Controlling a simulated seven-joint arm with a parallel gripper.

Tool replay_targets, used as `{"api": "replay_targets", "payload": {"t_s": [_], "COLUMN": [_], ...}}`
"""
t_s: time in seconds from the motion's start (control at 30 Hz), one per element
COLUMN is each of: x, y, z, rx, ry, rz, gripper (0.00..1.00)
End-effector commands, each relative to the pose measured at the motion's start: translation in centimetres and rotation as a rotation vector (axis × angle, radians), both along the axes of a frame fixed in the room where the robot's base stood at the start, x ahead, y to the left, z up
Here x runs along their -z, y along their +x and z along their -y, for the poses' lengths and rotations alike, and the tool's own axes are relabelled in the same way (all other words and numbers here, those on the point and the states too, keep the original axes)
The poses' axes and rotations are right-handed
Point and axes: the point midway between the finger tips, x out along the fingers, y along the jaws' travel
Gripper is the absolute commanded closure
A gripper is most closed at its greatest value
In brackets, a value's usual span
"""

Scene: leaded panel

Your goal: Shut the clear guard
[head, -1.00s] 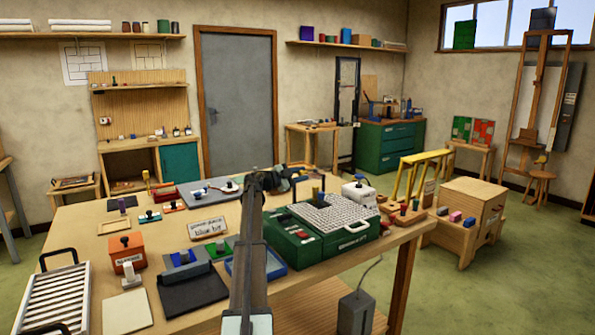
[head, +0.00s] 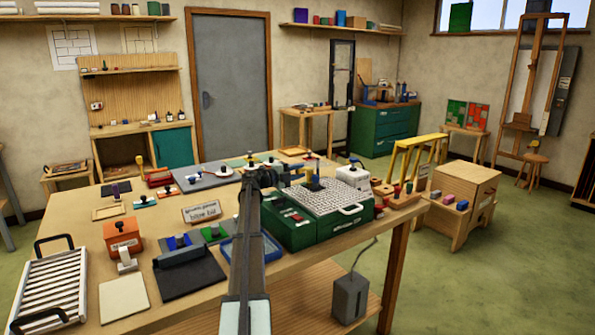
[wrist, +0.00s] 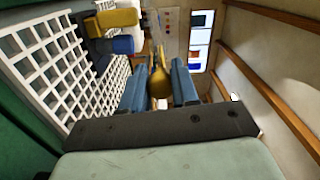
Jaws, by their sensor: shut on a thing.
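The green machine (head: 315,238) with a white grid top (head: 335,200) stands on the bench, right of my arm. In the wrist view its grid (wrist: 60,70) fills the left, with a yellow block (wrist: 115,20) and a blue cylinder (wrist: 122,45) above it. My gripper (wrist: 159,78) is beside the grid, its blue fingers shut on a brass-coloured knob (wrist: 160,86). In the head view the fingers are mostly hidden behind my arm. The clear guard is hard to make out; I cannot tell its angle or whether the knob belongs to it.
A white box (head: 353,178) with a dark knob stands behind the machine. A wooden block with coloured pegs (head: 397,195) is at its right. A blue tray (head: 252,248) lies near my arm, left of the machine. A yellow rack (head: 420,155) stands beyond the bench.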

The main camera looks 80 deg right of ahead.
Motion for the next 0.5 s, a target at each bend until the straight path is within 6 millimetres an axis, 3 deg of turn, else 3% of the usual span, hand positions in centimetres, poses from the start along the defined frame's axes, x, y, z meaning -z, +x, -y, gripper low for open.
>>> {"api": "replay_targets", "payload": {"t_s": [0.43, 0.47, 0.5], "x": [0.03, 0.02, 0.02], "y": [0.09, 0.09, 0.09], "z": [0.09, 0.09, 0.09], "rx": [-0.002, -0.002, -0.002], "ry": [-0.007, -0.007, -0.007], "rz": [0.006, 0.006, 0.006], "gripper": [1.00, 0.68, 0.64]}}
